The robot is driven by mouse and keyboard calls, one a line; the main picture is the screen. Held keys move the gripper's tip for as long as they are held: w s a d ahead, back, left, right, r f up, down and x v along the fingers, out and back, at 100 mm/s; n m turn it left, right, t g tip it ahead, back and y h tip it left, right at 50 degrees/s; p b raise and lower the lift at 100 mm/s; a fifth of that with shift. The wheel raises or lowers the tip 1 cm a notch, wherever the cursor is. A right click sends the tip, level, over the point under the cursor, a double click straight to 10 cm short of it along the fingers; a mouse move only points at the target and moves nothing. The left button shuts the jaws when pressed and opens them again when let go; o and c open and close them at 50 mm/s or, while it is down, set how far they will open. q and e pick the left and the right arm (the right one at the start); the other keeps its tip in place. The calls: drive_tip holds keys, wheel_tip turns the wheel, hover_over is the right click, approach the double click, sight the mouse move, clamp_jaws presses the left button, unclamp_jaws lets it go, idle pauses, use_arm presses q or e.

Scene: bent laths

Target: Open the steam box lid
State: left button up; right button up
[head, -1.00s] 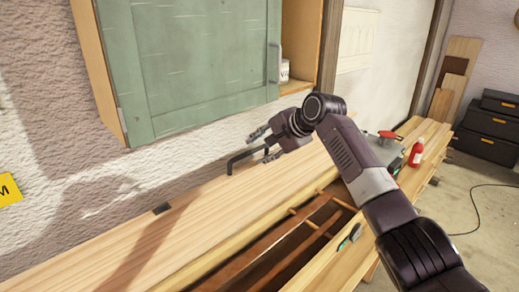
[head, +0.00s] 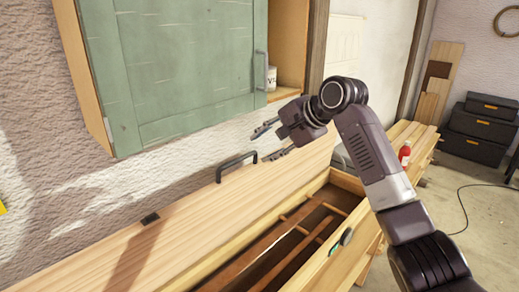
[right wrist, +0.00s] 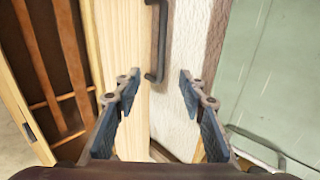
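The steam box is a long pale wooden box (head: 345,262). Its lid (head: 200,212) stands raised on the wall side, and the inside shows with brown laths on cross bars (head: 285,238). A dark handle (head: 236,165) sits near the lid's upper edge. My right gripper (head: 268,142) is open and empty, just right of the handle and apart from it. In the right wrist view, the open fingers (right wrist: 158,90) point toward the handle (right wrist: 158,42), with the lid (right wrist: 130,45) at left of it. My left gripper is not in view.
A green wall cabinet (head: 180,70) hangs above the box, its door handle (head: 260,70) close to my gripper. A white can (head: 271,78) stands in its open part. A red bottle (head: 405,154) and black cases (head: 482,125) are at the right. The floor there has a cable.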

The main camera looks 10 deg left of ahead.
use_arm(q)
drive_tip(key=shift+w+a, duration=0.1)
use_arm(e)
drive_tip(key=shift+d, duration=0.1)
